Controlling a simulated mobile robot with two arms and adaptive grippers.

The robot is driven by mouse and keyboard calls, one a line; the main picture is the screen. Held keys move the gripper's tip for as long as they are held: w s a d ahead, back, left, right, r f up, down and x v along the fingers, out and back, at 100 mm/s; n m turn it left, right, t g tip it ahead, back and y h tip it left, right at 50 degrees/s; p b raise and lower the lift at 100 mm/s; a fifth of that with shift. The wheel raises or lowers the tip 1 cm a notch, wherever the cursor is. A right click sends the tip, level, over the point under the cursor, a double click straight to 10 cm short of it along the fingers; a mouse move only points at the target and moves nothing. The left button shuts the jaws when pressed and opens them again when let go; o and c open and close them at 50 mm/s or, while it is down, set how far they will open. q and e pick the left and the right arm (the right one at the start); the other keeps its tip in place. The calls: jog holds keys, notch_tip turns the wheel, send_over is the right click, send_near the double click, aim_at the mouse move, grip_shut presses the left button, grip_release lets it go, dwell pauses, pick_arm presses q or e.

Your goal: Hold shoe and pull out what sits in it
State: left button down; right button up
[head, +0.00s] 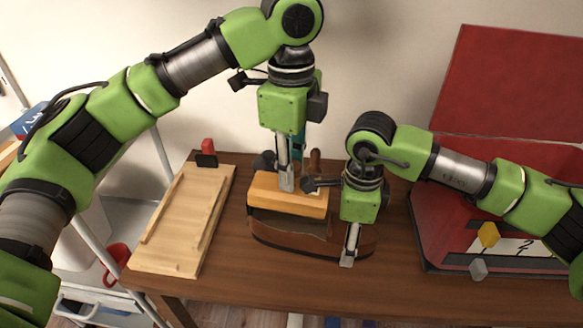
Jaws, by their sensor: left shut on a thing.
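A brown shoe (278,236) lies on the wooden table, its dark opening partly visible. An orange-tan wooden block (263,192) shows above the opening at its left part; I cannot tell how much of it is inside the shoe. My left gripper (286,184) points down from above and is shut on the block. My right gripper (349,256) points down at the right end of the shoe, with one finger in front of its side. The other finger is hidden, so its grip is unclear.
A pale wooden board (185,222) lies at the left of the table (330,285). A small red and black item (207,155) stands behind it. A red open-lidded box (440,235) stands at the right. A brown knob-like thing (315,158) is behind the block.

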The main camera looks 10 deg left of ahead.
pick_arm(q)
jog(key=shift+w+a+r, duration=0.1)
jog(key=shift+w+r, duration=0.05)
jog(key=shift+r, duration=0.2)
pick_arm(e)
jog(key=shift+s+d+f, duration=0.1)
jog(key=shift+d+f, duration=0.15)
pick_arm(q)
jog(key=shift+r, duration=0.75)
pick_arm(e)
jog(key=o, duration=1.5)
pick_arm(q)
jog(key=shift+f, duration=0.2)
pick_arm(e)
jog(key=r, duration=1.2)
jog(key=shift+w+a+r, duration=0.2)
jog(key=shift+a+r, duration=0.05)
pick_arm(q)
jog(key=shift+f, duration=0.1)
pick_arm(e)
jog(key=shift+s+r, duration=0.1)
jog(key=shift+r, duration=0.1)
